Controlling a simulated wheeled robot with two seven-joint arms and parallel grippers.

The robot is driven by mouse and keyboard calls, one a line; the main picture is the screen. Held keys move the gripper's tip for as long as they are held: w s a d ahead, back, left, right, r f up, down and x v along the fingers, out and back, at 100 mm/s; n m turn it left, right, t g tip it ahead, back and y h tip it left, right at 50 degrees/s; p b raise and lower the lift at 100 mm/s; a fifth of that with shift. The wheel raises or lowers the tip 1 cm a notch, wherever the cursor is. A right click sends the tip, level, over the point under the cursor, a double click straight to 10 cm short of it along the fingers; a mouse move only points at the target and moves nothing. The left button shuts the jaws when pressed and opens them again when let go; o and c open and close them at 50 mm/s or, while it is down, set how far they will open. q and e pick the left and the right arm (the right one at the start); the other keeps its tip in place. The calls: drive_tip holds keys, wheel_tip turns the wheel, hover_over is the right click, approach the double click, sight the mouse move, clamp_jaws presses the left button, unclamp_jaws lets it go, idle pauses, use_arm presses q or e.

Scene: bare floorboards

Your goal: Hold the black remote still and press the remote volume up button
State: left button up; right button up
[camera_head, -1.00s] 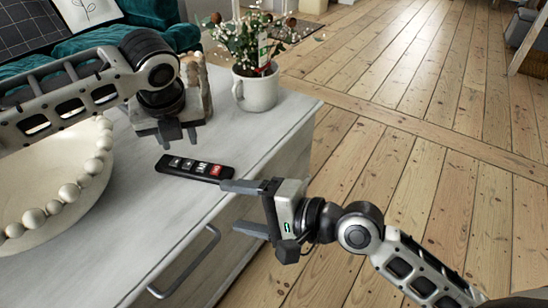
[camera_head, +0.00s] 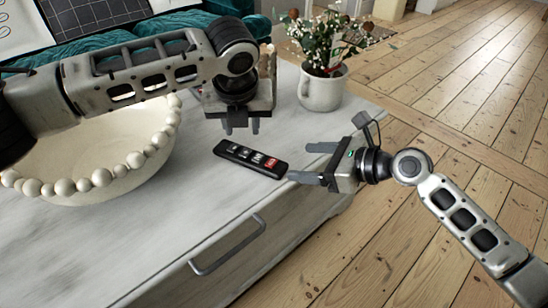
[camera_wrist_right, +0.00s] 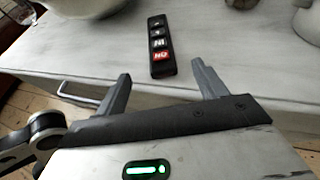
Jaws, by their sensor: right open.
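The black remote (camera_head: 236,151) lies flat on the whitewashed cabinet top, near its front edge. It has a row of light-marked buttons and a red one at its right end. In the right wrist view the remote (camera_wrist_right: 158,44) lies beyond my fingers, red button nearest, between their lines. The volume button's mark is too small to read. My left gripper (camera_head: 241,126) points down just behind and above the remote, its fingers apart and empty. My right gripper (camera_head: 299,162) is open and empty at the remote's right end, one fingertip close to it; contact cannot be told.
A large pale bowl (camera_head: 95,178) with a bead garland (camera_head: 102,177) stands left of the remote. A white mug with a flowering plant (camera_head: 322,92) stands behind, to the right. A drawer handle (camera_head: 228,247) sticks out from the cabinet front. The cabinet top (camera_head: 150,225) is bare in front.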

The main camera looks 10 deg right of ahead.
sight(262, 159)
drive_tip(key=x, duration=1.1)
drive_tip(key=shift+f, duration=0.1)
drive_tip(key=c, duration=1.1)
use_arm(q)
clamp_jaws()
idle(1.0)
